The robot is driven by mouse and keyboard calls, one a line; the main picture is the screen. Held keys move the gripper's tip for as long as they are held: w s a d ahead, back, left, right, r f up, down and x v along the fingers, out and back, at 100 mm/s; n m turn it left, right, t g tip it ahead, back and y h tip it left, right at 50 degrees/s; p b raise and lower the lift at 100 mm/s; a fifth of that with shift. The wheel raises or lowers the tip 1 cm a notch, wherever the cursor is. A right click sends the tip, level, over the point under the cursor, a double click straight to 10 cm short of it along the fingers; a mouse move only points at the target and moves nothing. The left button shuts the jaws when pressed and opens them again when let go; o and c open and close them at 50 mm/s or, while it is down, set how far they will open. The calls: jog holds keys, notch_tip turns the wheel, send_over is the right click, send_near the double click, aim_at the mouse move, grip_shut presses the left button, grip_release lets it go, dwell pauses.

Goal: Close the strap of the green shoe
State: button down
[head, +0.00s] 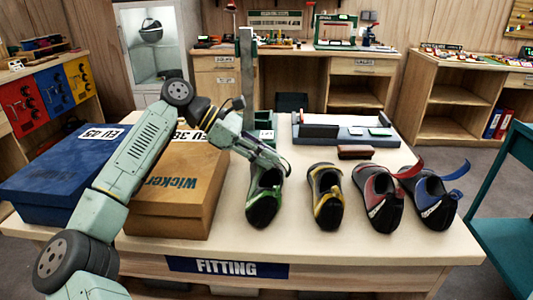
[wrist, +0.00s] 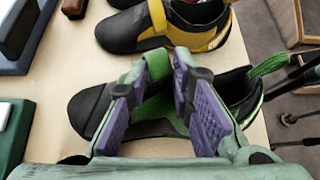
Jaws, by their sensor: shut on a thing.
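The green shoe (head: 263,203) stands on the fitting table, black with green trim, toe toward the front. In the wrist view the green shoe (wrist: 91,108) lies with its toe left and its heel, with a green pull loop (wrist: 268,65), right. My gripper (head: 281,168) is low over the shoe's upper. In the wrist view, the purple-padded fingers of my gripper (wrist: 158,80) straddle the middle of the shoe, shut on its green strap (wrist: 157,77). The fingers hide part of the strap, so I cannot tell whether its end touches the shoe.
A yellow shoe (head: 326,200) stands close to the right. A red shoe (head: 379,200) and a blue shoe (head: 433,205) stand farther right, their straps sticking up. An orange-brown box (head: 175,205) and a blue box (head: 55,180) are at left. A tray (head: 345,140) lies behind.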

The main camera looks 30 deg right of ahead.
jog(key=shift+w+a+f, duration=0.1)
jog(key=shift+a+f, duration=0.1)
jog(key=shift+f, duration=0.25)
jog(key=c, duration=1.4)
grip_release()
jog(key=shift+r, duration=0.1)
jog(key=shift+w+a+r, duration=0.15)
jog(key=shift+w+r, duration=0.05)
jog(key=v, duration=1.1)
jog(key=shift+r, duration=0.2)
jog(key=shift+a, duration=0.15)
